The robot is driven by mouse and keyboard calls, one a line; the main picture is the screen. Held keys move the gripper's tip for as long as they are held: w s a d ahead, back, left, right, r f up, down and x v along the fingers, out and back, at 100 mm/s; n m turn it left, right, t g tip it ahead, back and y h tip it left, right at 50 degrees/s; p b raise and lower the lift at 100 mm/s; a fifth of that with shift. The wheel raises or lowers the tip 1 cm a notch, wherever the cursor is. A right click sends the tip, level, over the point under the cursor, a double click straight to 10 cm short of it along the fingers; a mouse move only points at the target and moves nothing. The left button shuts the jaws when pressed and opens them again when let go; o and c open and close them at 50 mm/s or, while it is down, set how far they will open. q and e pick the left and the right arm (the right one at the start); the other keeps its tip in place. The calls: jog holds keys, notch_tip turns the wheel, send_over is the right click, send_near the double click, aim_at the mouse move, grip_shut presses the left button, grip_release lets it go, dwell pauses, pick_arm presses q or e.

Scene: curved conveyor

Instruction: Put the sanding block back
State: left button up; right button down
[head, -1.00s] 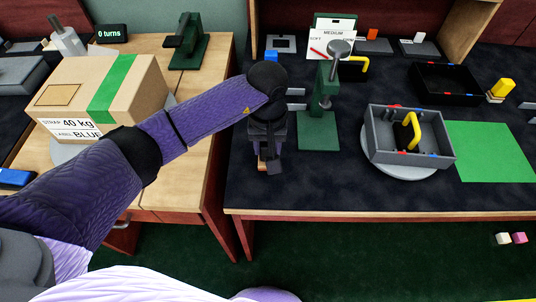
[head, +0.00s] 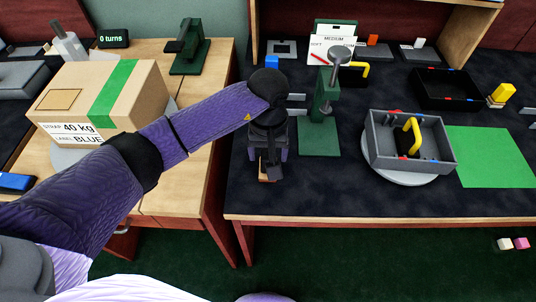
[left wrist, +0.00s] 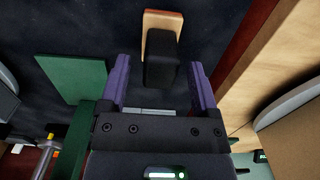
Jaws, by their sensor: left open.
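A block with a tan base and a black upper part, which looks like the sanding block (left wrist: 161,24), lies on the dark bench mat. In the left wrist view it is ahead of my left gripper (left wrist: 158,78), with its black part reaching between the two purple fingers. The gripper is open, with gaps beside the black part. In the head view my left gripper (head: 268,158) is pointing down over the bench's left end. It hides most of the block there; only a tan bit shows below it. My right gripper is not in view.
A green press-like stand (head: 322,112) is just right of my gripper. A grey tray (head: 420,165) with a yellow-handled item sits on a round plate, beside a green mat (head: 490,157). A cardboard box (head: 105,95) is on the left table. A lettered card (head: 333,42) stands behind.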

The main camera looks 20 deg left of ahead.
aim_at(268, 152)
pick_arm(q)
notch_tip(268, 152, up, 9)
jog(key=shift+w+p, duration=0.1)
jog(key=shift+p, duration=1)
jog(key=shift+r, duration=0.35)
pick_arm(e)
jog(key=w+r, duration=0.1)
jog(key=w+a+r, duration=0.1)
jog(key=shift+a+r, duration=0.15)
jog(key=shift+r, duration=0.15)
